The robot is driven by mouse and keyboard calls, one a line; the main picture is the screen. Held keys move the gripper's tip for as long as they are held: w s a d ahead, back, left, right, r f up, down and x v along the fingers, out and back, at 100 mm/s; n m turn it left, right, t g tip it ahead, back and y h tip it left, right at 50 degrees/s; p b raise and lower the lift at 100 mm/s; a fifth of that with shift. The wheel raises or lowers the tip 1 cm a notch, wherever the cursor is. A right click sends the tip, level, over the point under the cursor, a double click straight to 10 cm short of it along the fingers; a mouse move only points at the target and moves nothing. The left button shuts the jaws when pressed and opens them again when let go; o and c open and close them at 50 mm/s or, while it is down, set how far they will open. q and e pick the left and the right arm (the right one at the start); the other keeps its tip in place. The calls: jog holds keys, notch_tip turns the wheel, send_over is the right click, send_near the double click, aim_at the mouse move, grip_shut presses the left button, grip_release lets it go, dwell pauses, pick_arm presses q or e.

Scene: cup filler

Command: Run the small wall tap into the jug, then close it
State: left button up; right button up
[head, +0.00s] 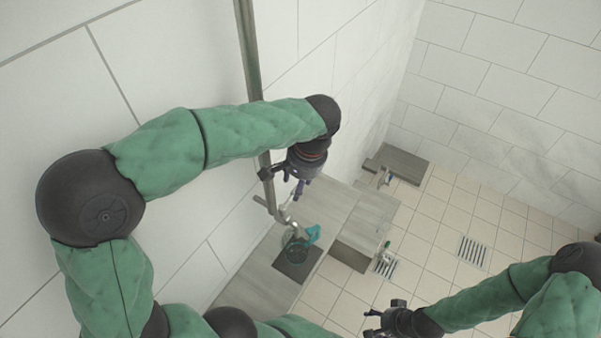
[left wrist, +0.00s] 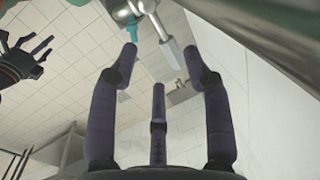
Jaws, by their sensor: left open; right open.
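The small metal wall tap (head: 285,214) sits at the foot of a vertical pipe. In the left wrist view the tap body (left wrist: 128,10) is at the top, with a pale lever-like part (left wrist: 172,54) and a teal tip beside it. My right gripper (head: 374,321) is open and empty at the lower right. Water flow and jug contents cannot be told.
The pipe (head: 250,60) runs up the tiled wall close to my left arm. The jug's mat lies on a grey wood-look ledge (head: 325,205). Lower grey blocks (head: 400,163) and floor drains (head: 473,252) are beyond. The tiled floor to the right is mostly clear.

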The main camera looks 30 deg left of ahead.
aim_at(292, 197)
pick_arm(q)
notch_tip(292, 197, down, 7)
jog(key=a, duration=0.1)
jog(key=shift+a, duration=0.15)
jog(key=shift+r, duration=0.1)
jog(key=shift+w, duration=0.1)
grip_shut()
